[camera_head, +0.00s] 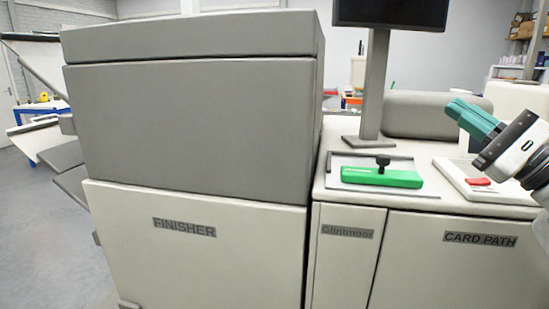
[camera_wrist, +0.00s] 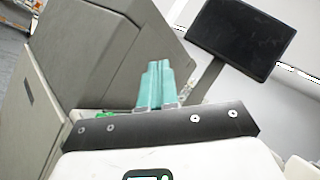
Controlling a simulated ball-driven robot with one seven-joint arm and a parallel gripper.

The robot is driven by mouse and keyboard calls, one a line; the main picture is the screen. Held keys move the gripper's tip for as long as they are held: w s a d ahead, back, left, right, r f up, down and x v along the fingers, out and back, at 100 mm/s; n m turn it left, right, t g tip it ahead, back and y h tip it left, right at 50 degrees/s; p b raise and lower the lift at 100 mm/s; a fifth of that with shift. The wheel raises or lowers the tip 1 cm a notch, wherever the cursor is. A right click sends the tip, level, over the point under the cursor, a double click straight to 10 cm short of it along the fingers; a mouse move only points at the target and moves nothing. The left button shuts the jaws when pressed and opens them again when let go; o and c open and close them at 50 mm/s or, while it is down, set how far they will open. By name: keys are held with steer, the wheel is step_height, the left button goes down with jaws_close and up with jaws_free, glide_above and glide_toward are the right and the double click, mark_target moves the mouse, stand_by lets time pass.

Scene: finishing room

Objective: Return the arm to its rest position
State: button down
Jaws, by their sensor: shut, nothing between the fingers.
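My gripper (camera_head: 459,107) has teal fingers and enters from the right in the head view, raised above the card path unit. Its fingers are shut with nothing between them, and they point up and to the left. In the wrist view, the closed fingers of my gripper (camera_wrist: 160,68) stand up in front of the grey machine and the monitor stand. The gripper is apart from every surface in the head view. Part of my arm is cut off at the right edge.
The large grey finisher (camera_head: 190,120) fills the left. A green tool (camera_head: 382,178) with a black knob lies on the card path unit (camera_head: 450,245). A white panel with a red part (camera_head: 479,182) lies below my gripper. A monitor (camera_head: 390,12) stands behind. Open floor (camera_head: 40,240) shows at left.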

steer(key=s+d+f+m+t+h+p, duration=0.15)
steer(key=d+m+h, duration=0.25)
steer(key=m+h, duration=0.85)
steer(key=w+d+f+m+t+h+p, duration=0.1)
steer(key=d+f+m+t+h, duration=0.4)
steer(key=m, duration=1.3)
steer(key=s+a+f+m+g+h+p, duration=0.1)
steer(key=s+f+m+g, duration=0.1)
steer(key=f+m+g, duration=0.65)
steer(key=s+a+f+m+g+h+p, duration=0.1)
steer(key=s+a+f+m+g+h, duration=0.3)
steer(key=f, duration=0.8)
steer(key=s+a+f+m+g+y, duration=0.25)
steer(key=s+f+m+y, duration=0.2)
steer(key=f, duration=0.75)
steer(key=s+a+f+m+g+y+p, duration=0.1)
steer(key=s+a+f+g, duration=0.1)
steer(key=s, duration=0.6)
steer(key=s+a+f+m+g+y, duration=0.2)
steer(key=s+a+f+g, duration=0.1)
steer(key=s, duration=0.5)
steer(key=s+a+f+m+g+y+p, duration=0.1)
steer(key=s+a+f+g+y, duration=0.1)
steer(key=s+f+g, duration=0.3)
steer(key=s+f, duration=0.1)
steer(key=s, duration=0.2)
steer(key=shift+a+f+m+p, duration=0.2)
steer(key=shift+f+m+p, duration=0.15)
